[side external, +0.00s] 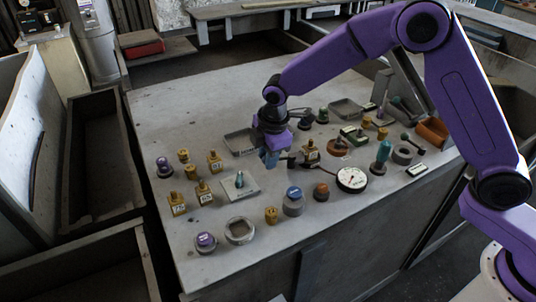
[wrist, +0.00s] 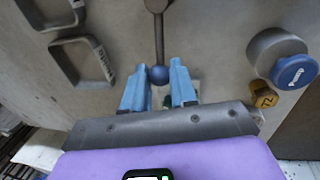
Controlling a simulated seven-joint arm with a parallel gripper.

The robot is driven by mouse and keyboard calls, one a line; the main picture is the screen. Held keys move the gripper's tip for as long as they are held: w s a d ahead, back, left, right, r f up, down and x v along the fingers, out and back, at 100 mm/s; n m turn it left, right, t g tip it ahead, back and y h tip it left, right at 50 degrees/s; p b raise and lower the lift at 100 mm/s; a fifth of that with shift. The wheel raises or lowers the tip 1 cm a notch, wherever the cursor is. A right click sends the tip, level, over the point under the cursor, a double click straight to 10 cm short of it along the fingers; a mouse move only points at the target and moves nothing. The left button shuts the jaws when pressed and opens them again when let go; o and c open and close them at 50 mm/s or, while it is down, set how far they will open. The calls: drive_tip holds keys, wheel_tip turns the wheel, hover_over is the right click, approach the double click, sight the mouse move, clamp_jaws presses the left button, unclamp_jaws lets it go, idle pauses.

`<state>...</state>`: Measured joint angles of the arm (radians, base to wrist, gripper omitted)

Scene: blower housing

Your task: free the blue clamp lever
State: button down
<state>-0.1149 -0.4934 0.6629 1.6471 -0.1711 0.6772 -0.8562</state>
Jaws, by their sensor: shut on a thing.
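In the side external view my gripper (side external: 270,160) points down low over the middle of the table, left of a small brass-coloured clamp post (side external: 310,152). The knob is hidden by the fingers there.
The grey table (side external: 170,110) holds many small parts. A plate with a teal pin (side external: 240,184) and a blue-topped cylinder (side external: 293,201) stand in front of my gripper. A dial gauge (side external: 351,179) lies to the right. The back left is clear.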

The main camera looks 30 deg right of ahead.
drive_tip(key=shift+w, duration=0.15)
drive_tip(key=m, duration=0.1)
drive_tip(key=w+m, duration=0.1)
drive_tip(key=m, duration=0.1)
drive_tip(key=w+m, duration=0.1)
drive_tip(key=shift+w+d+m+h, duration=0.2)
drive_tip(key=shift+d+m+h, duration=0.1)
drive_tip(key=shift+h, duration=0.1)
drive_tip(key=w+m, duration=0.1)
drive_tip(key=m, duration=0.1)
drive_tip(key=d+m, duration=0.1)
drive_tip(key=shift+w+d+m+g+h, duration=0.15)
drive_tip(key=shift+w+m+g+h, duration=0.15)
drive_tip(key=shift+w+m, duration=0.1)
drive_tip(key=d+m, duration=0.1)
drive_tip(key=w+m, duration=0.1)
drive_tip(key=m, duration=0.1)
drive_tip(key=shift+w+d+m, duration=0.15)
drive_tip(key=shift+d+m, duration=0.15)
drive_tip(key=shift+d, duration=0.05)
drive_tip(key=shift+w+d+m+g+h, duration=0.1)
drive_tip(key=shift+d+m+g+h, duration=0.2)
drive_tip(key=shift+m, duration=0.35)
drive_tip(key=shift+w+d+m+g+y, duration=0.1)
drive_tip(key=shift+d+m, duration=0.35)
drive_tip(key=shift+m, duration=0.25)
drive_tip(key=shift+w+d+m+g+h, duration=0.1)
drive_tip(key=shift+d+m+g+h, duration=0.2)
drive_tip(key=shift+m, duration=0.35)
drive_tip(key=shift+d, duration=0.15)
